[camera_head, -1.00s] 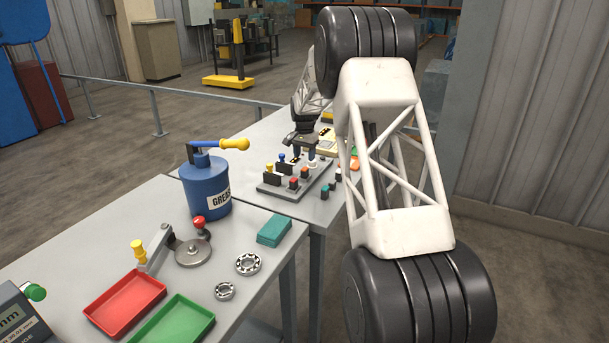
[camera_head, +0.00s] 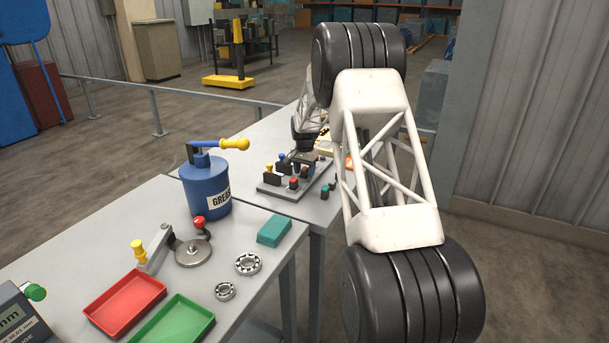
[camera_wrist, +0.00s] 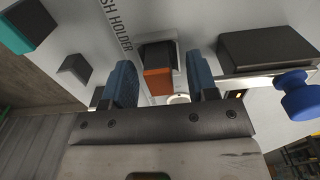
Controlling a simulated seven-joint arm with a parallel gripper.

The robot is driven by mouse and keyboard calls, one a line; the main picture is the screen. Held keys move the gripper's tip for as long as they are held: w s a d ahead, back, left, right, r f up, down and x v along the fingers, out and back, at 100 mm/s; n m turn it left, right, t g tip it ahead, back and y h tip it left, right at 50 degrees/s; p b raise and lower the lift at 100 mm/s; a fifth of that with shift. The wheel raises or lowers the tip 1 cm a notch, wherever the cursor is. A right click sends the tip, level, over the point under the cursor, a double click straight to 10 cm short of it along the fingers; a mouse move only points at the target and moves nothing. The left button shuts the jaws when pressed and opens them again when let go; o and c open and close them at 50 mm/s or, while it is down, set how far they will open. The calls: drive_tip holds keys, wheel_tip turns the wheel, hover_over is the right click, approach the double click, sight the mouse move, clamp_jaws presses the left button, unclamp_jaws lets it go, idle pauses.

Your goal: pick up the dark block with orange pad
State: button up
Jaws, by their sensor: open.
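The dark block with orange pad (camera_wrist: 158,78) shows in the wrist view, in front of my gripper and between the lines of its two fingers. Its orange face points toward the gripper, and its dark top lies behind that. My gripper (camera_wrist: 164,84) has two blue-padded fingers, spread apart with a gap on each side of the block. I cannot tell how far the fingertips reach down beside it. In the head view my gripper (camera_head: 304,168) is low over the grey fixture plate (camera_head: 285,190), and the block cannot be made out there.
A dark block beside a blue knob (camera_wrist: 299,97) is right of the gripper in the wrist view. A teal-ended block (camera_wrist: 22,27) is at left. In the head view, a blue grease can (camera_head: 206,184), trays and bearings stand on the nearer table.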

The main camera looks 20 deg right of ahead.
sight(304, 168)
idle(0.4)
clamp_jaws()
drive_tip(key=shift+r, duration=0.1)
drive_tip(key=shift+r, duration=0.75)
wheel_tip(304, 168, up, 2)
drive_tip(key=s+a+r, duration=0.1)
drive_tip(key=s+a, duration=0.1)
drive_tip(key=s, duration=1.3)
drive_tip(key=shift+s+a+r, duration=0.15)
drive_tip(key=shift+s+a, duration=0.1)
drive_tip(key=shift+s, duration=0.15)
drive_tip(key=shift+r, duration=0.25)
